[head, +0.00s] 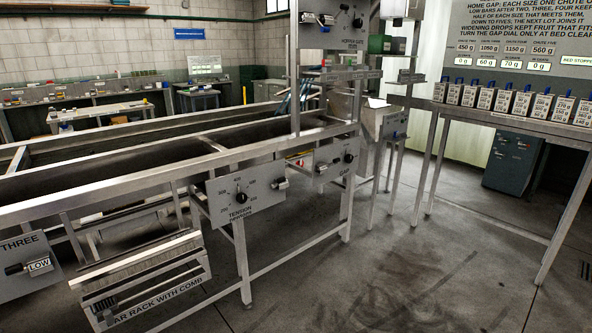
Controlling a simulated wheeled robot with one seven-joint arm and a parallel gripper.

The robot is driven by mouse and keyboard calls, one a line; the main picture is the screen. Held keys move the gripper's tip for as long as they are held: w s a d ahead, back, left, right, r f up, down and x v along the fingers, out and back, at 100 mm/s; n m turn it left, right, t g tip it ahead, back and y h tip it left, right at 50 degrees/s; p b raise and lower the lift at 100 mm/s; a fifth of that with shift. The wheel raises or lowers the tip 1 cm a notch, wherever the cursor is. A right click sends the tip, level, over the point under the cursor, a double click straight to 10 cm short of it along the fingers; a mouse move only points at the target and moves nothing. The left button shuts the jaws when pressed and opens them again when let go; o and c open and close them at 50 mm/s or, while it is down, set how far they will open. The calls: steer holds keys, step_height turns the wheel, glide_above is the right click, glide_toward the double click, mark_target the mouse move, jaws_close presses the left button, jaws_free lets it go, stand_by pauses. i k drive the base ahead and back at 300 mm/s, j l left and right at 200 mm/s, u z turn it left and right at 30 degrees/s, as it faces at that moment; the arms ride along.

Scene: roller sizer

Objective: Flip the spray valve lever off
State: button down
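I cannot pick out a lever labelled as the spray valve in the head view. The lettered controls that show are a hopper gate panel (336,24) high on the frame, a tension panel (247,198) with a dial and a small handle, a gap panel (337,161) with a knob and a handle, and a panel marked THREE (27,266) with a handle tagged LOW. Another panel (394,125) at the machine's far end has lettering too small to read. My gripper is not in view.
The long metal sizer frame (262,137) runs from the left to the centre. A bar rack (157,285) sticks out low at front left. A table (470,113) with a row of boxes stands at right. The concrete floor (385,265) between them is clear.

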mark_target(323, 28)
steer(key=i, duration=3.3)
steer(key=u, duration=0.1)
